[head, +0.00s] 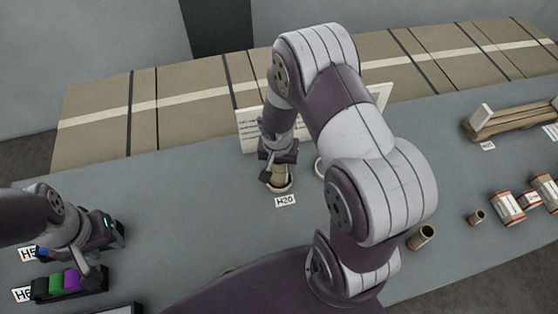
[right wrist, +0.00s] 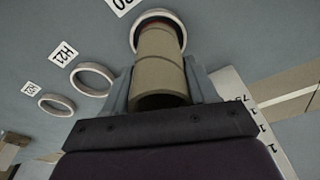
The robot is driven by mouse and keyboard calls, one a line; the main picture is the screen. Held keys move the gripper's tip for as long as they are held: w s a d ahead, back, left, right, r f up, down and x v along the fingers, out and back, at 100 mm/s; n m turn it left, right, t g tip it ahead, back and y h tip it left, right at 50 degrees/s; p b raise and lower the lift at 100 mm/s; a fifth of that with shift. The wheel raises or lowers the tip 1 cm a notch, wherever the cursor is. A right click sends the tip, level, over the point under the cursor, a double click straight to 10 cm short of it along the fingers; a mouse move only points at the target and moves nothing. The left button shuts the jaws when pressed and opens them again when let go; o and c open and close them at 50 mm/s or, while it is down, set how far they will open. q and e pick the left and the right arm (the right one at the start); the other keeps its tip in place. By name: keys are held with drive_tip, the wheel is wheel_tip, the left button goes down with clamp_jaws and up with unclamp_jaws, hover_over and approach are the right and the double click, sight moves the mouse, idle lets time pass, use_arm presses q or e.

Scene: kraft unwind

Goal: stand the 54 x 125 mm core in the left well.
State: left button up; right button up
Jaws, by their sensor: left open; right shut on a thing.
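The brown cardboard core (head: 279,173) is in my right gripper (head: 278,162), which is shut on it above the ring-shaped well labelled H20 (head: 281,187). In the right wrist view the core (right wrist: 158,65) lies between the two fingers. Its far end overlaps the opening of the H20 well (right wrist: 137,30); how deep it sits I cannot tell. My left gripper (head: 100,262) is open at the lower left, near coloured blocks, away from the core.
Two more ring wells (right wrist: 92,79) and (right wrist: 57,104) stand in a row beside H20. A white sign board (head: 247,130) stands behind. Several loose cores and rolls (head: 508,207) lie at the right. Green and purple blocks (head: 72,280) sit at lower left.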

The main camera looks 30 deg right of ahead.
drive_tip(key=shift+f, duration=0.2)
drive_tip(key=o, duration=1.1)
drive_tip(key=shift+o, duration=0.2)
drive_tip(key=shift+r, duration=0.1)
wheel_tip(320, 180, up, 12)
drive_tip(key=s+a+b, duration=0.1)
drive_tip(key=shift+s+r, duration=0.2)
drive_tip(key=shift+s, duration=0.05)
